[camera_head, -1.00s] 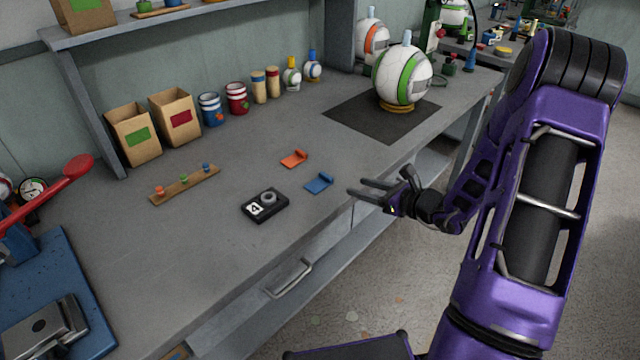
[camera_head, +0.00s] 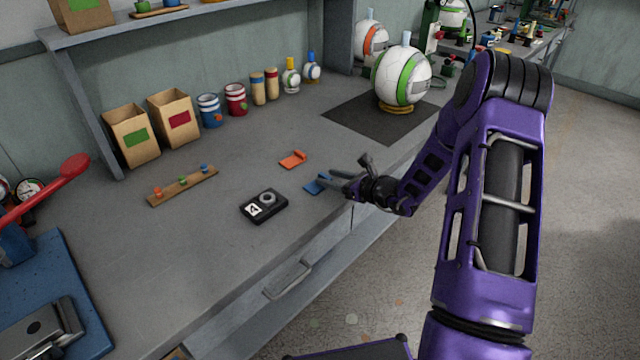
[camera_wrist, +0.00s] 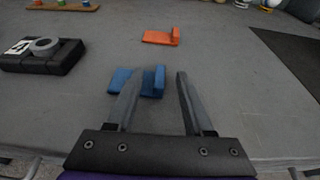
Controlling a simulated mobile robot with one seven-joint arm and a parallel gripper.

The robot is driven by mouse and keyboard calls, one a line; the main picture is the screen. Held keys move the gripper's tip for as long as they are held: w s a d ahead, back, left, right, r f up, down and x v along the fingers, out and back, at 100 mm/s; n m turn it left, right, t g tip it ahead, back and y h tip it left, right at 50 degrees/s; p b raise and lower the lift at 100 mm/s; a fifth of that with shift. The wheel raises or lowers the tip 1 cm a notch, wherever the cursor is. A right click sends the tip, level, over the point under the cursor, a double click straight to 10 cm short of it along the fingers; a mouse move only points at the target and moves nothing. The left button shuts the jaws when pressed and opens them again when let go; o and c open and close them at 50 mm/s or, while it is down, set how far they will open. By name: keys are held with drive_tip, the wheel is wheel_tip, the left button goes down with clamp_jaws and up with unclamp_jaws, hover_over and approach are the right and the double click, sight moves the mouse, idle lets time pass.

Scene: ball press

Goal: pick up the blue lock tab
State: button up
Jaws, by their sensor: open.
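The blue lock tab (camera_head: 315,185) lies on the grey workbench near its front edge. In the wrist view, the blue lock tab (camera_wrist: 122,82) has a flat plate to the left and a raised end to the right. My gripper (camera_head: 327,181) is open and reaches in from the right, over or beside the tab. In the wrist view, my gripper (camera_wrist: 168,74) has its left finger in front of the tab, hiding part of it. The raised end shows between the two fingers, closer to the left one. I cannot tell if a finger touches it.
An orange tab (camera_head: 293,160) lies just behind the blue one. A black box with a grey ring (camera_head: 264,206) is to the left. A wooden strip with coloured pegs (camera_head: 183,186) lies farther left. The bench is clear to the right up to a dark mat (camera_head: 365,116).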

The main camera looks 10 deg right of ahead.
clamp_jaws()
idle(0.3)
